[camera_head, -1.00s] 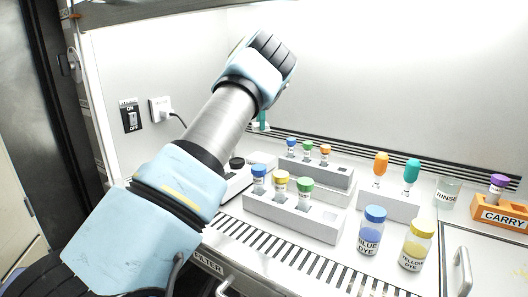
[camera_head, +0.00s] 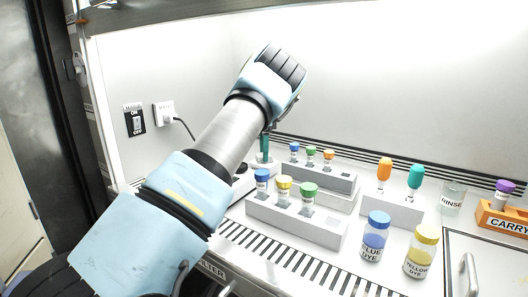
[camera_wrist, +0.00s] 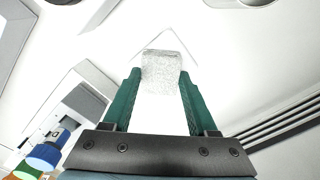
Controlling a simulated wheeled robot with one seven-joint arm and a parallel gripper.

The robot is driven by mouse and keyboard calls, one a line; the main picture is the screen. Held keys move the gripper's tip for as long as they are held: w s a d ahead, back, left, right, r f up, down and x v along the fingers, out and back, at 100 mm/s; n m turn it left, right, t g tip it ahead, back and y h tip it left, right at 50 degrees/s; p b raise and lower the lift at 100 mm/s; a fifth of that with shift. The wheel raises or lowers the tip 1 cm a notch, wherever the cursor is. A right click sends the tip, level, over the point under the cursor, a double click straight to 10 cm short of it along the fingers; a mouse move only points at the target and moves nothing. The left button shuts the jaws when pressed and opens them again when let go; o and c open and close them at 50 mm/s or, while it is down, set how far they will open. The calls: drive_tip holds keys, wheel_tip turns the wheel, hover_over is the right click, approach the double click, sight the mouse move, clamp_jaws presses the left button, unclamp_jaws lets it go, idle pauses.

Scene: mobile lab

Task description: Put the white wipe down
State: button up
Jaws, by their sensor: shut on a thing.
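The white wipe (camera_wrist: 162,68) is a pale, speckled, crumpled piece in the wrist view. It sits between the tips of my gripper (camera_wrist: 160,84), whose green fingers are shut on it. A pale surface lies beyond it; I cannot tell whether the wipe touches it. In the head view my arm hides most of the gripper, and only a teal finger (camera_head: 265,143) shows, left of the rear tube rack. The wipe cannot be made out clearly there.
The front rack (camera_head: 296,222) holds blue-, yellow- and green-capped tubes, close right of my gripper. The rear rack (camera_head: 335,181) stands behind it. Blue dye (camera_head: 374,238) and yellow dye (camera_head: 421,252) bottles, a rinse beaker (camera_head: 452,197) and an orange carry rack (camera_head: 507,222) are farther right.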

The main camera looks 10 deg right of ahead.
drive_tip(key=shift+f, duration=0.1)
drive_tip(key=o, duration=1.2)
wheel_tip(320, 180, up, 12)
